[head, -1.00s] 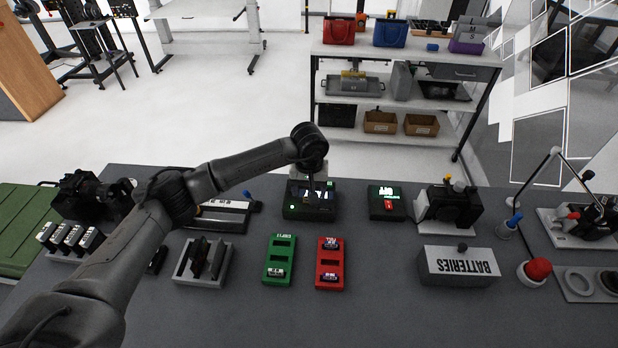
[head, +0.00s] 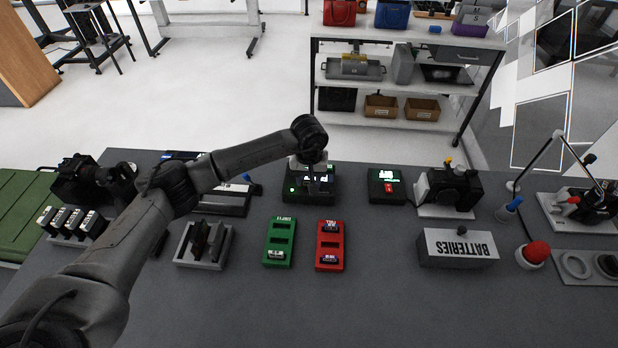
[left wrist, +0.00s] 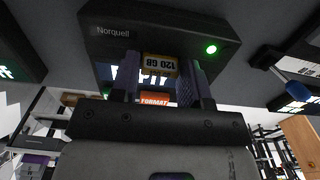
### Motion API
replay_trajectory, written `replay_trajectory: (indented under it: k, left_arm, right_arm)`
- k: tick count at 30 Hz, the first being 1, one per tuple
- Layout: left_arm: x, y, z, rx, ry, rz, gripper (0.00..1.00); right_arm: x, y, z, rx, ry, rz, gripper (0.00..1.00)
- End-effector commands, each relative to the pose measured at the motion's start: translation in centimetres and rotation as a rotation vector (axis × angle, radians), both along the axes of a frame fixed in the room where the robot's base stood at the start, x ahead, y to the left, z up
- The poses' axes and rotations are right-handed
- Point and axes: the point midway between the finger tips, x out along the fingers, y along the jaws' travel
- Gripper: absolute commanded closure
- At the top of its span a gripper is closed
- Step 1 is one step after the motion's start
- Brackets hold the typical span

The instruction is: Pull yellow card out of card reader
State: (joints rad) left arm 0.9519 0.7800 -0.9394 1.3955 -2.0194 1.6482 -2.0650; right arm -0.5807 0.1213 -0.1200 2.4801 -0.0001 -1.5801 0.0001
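The black card reader (head: 296,196) stands at the back middle of the table. In the left wrist view the reader (left wrist: 105,47) shows a green light and an orange FORMAT button (left wrist: 155,98). The yellow card (left wrist: 160,66), marked 120 GB, lies between the purple fingertips of my left gripper (left wrist: 160,72), which look closed on its sides. The card covers part of the lit screen, where letters like "PTY" show. Whether its end is still in the slot is hidden. In the head view my left gripper (head: 314,186) is over the reader. My right gripper is not in view.
A green holder (head: 280,242) and a red holder (head: 330,246) stand in front of the reader. A grey rack (head: 204,245) is to their left, a second black device (head: 386,187) to the right. A batteries box (head: 458,248) is further right. The front table is clear.

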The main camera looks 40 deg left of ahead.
Motion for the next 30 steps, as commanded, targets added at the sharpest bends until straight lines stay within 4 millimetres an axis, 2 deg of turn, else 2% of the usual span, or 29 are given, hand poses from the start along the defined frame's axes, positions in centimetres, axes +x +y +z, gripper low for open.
replay_trajectory:
  k: [1, 8, 17, 30]
  left_arm:
    - [0.0, 0.0, 0.0, 0.0, 0.0, 0.0, 0.63]
    - [0.0, 0.0, 0.0, 0.0, 0.0, 0.0, 0.85]
    - [0.0, 0.0, 0.4, 0.001, -0.001, 0.0, 0.85]
    - [0.0, 0.0, 2.0, 0.001, -0.001, 0.0, 0.85]
  right_arm:
    - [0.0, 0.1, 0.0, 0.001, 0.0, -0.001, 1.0]
    - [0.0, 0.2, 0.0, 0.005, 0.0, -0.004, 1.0]
    - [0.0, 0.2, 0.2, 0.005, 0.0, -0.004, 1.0]
    - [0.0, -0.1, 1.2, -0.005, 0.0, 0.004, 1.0]
